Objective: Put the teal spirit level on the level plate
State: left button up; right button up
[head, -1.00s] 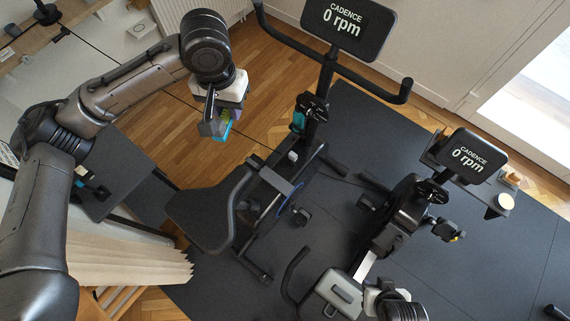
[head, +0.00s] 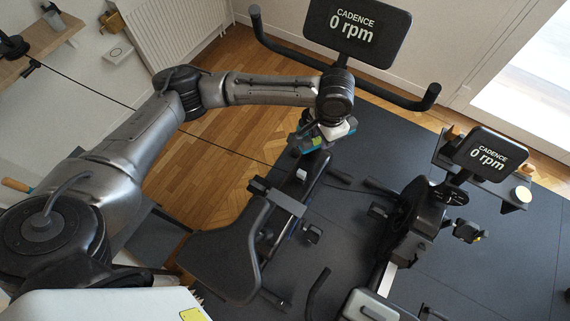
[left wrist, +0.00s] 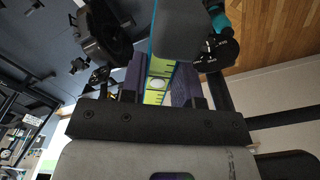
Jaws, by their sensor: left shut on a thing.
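The teal spirit level (head: 311,143) is in my left gripper (head: 305,140), high in front of the near exercise bike's upright, tilted in the picture. In the left wrist view the level (left wrist: 157,84) shows a yellow-green face with dark marks and a round white spot, between the two dark purple-grey fingers of my left gripper (left wrist: 158,88). The gripper is shut on it. A dark flat bar (head: 278,196) with a small white block behind it lies on the bike frame below; I cannot tell whether this is the level plate. My right gripper is out of the head view.
The near bike's console (head: 356,32) and handlebars rise just behind my left gripper. Its black seat (head: 225,250) is in front. A second bike with a console (head: 490,155) stands to the right. A radiator (head: 180,32) and wall shelf are at the back left.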

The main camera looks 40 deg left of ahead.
pick_arm(q)
notch_tip(320, 180, down, 21)
jog(key=s+a+m+b, duration=0.2)
jog(key=m+b, duration=0.9)
send_over(284, 200)
notch_tip(284, 200, down, 20)
jog(key=shift+s, duration=0.15)
jog(key=shift+f+b, duration=0.8)
jog(key=shift+f, duration=1.05)
jog(key=shift+f+b, duration=1.1)
jog(key=shift+f, duration=1)
